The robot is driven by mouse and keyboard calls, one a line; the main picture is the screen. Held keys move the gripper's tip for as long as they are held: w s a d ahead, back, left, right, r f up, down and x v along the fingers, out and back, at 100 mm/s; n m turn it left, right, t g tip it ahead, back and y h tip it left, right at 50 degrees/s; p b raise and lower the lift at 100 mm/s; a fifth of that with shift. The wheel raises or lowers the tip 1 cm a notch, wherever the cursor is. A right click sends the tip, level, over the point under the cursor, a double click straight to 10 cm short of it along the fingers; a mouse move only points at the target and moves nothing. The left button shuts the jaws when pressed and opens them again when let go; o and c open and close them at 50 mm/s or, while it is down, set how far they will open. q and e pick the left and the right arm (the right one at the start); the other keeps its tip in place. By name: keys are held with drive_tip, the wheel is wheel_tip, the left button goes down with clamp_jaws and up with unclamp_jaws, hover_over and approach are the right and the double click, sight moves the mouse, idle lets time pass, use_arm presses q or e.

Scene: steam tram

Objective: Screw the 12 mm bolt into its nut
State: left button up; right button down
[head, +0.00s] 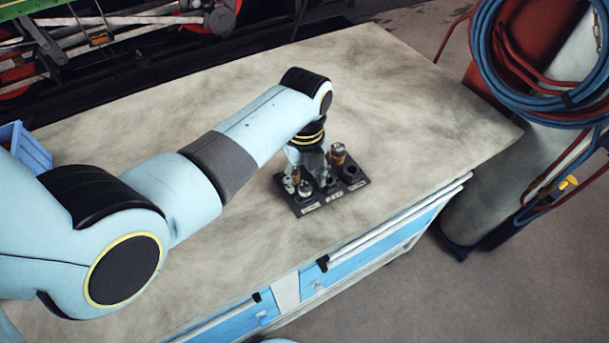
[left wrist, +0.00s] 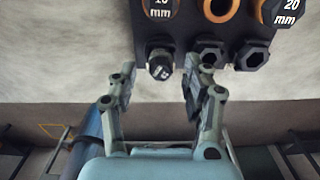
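The 12 mm bolt appears to be the small dark-headed one (left wrist: 160,70) in the left wrist view, its tilted marking hard to read. It stands at a black nut (left wrist: 158,45) in the left place of the board's near row; how deep it sits I cannot tell. My left gripper (left wrist: 158,92) is open, its fingers apart on either side below this bolt, with no clear contact. In the head view my left gripper (head: 312,168) is low over the black board (head: 322,200), partly hidden by its wrist. My right gripper is not in view.
Two empty-looking black nuts (left wrist: 230,54) share that row. Behind are a larger marked bolt (left wrist: 160,8), an orange ring (left wrist: 221,8) and a 20 mm bolt (left wrist: 284,12). The worktop (head: 400,110) is mostly clear. A blue crate (head: 30,150) stands left; hoses (head: 490,60) hang right.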

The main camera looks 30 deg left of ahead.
use_arm(q)
drive_tip(key=shift+o, duration=0.3)
drive_tip(key=shift+o, duration=0.5)
drive_tip(key=shift+r, duration=2.5)
drive_tip(key=shift+s, duration=0.1)
